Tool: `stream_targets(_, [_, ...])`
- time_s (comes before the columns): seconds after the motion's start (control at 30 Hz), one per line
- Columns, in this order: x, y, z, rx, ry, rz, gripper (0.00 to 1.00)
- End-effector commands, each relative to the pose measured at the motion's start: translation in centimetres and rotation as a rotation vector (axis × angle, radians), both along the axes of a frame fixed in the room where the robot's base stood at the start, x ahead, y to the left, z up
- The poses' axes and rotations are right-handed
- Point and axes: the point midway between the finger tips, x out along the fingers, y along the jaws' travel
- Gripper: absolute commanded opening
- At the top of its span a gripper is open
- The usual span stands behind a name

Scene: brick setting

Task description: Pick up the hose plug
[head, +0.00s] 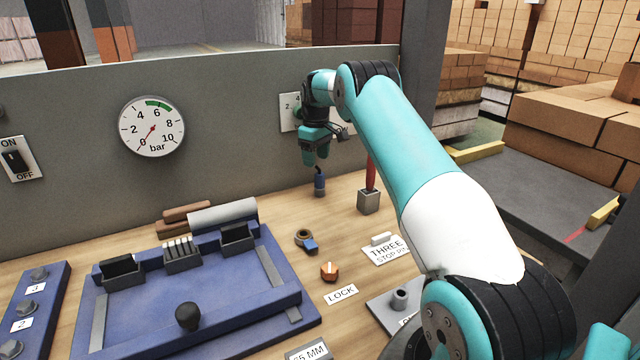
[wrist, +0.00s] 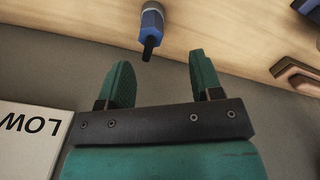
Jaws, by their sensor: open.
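The likely hose plug (head: 320,184), a small blue cylinder with a thin black tip, stands upright on the wooden bench close to the grey back panel. In the wrist view it shows as a blue body (wrist: 152,22) with a grey collar and black stem, just beyond the fingertips and a little left of the middle between them. My gripper (head: 311,158) is above it in the head view, fingers pointing down. In the wrist view my gripper (wrist: 160,68) is open, with nothing between its fingers.
A red-handled rod in a grey block (head: 368,201) stands close on the right. A ring with a blue part (head: 307,241) and an orange knob (head: 329,271) lie nearer. A blue fixture (head: 200,300) fills the left. The grey panel (head: 230,85) rises right behind.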

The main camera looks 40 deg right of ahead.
Motion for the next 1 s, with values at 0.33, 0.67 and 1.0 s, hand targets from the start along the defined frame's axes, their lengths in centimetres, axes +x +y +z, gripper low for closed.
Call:
stream_targets(0.33, [0.5,-0.6,-2.2,0.002,-0.001,0.053,0.59])
stream_targets(0.67, [0.0,-0.7,-6.8,0.002,-0.002,0.052,0.59])
stream_targets(1.0, [0.0,-0.7,-7.6,0.0,-0.004,0.052,0.55])
